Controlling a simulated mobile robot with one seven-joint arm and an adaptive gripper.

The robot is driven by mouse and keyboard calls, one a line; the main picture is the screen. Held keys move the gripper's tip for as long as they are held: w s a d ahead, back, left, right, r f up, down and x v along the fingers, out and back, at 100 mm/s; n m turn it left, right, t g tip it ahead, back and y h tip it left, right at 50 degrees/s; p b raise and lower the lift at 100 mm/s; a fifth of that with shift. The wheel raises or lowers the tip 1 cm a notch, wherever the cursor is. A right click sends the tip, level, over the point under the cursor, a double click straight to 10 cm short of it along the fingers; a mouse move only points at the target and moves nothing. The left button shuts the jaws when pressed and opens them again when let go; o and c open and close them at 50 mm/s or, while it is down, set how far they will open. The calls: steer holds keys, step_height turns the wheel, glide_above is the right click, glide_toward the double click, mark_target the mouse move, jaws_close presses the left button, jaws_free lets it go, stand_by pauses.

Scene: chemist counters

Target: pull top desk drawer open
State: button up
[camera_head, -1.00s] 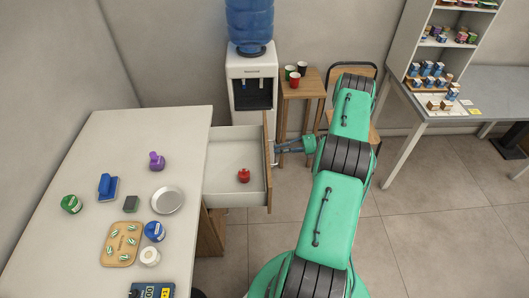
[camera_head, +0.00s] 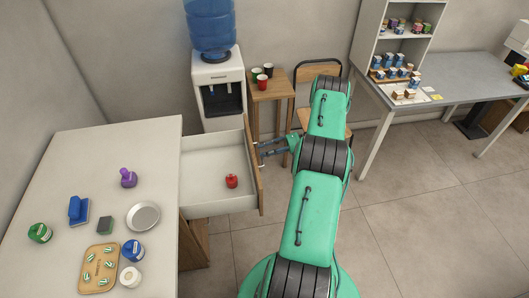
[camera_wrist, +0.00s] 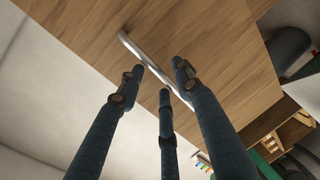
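The top desk drawer (camera_head: 215,203) is pulled well out from the right side of the white desk (camera_head: 75,160). A small red object (camera_head: 232,181) lies inside it. The wooden drawer front (camera_head: 254,165) faces right, and it fills much of the wrist view (camera_wrist: 215,40). Its long metal handle (camera_wrist: 132,46) runs diagonally there. My gripper (camera_head: 264,147) is just right of the drawer front. In the wrist view its three dark fingers (camera_wrist: 160,75) are spread apart close to the handle. I cannot tell whether any finger touches the handle.
A purple bottle (camera_head: 128,178), metal dish (camera_head: 143,216), blue jar (camera_head: 133,250) and wooden tray (camera_head: 99,268) are on the desk. A water dispenser (camera_head: 218,92) and small wooden table (camera_head: 270,90) stand behind the drawer. A chair (camera_head: 318,72) is behind my arm.

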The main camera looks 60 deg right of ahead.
steer(key=v, duration=1.2)
stand_by(0.3)
stand_by(0.6)
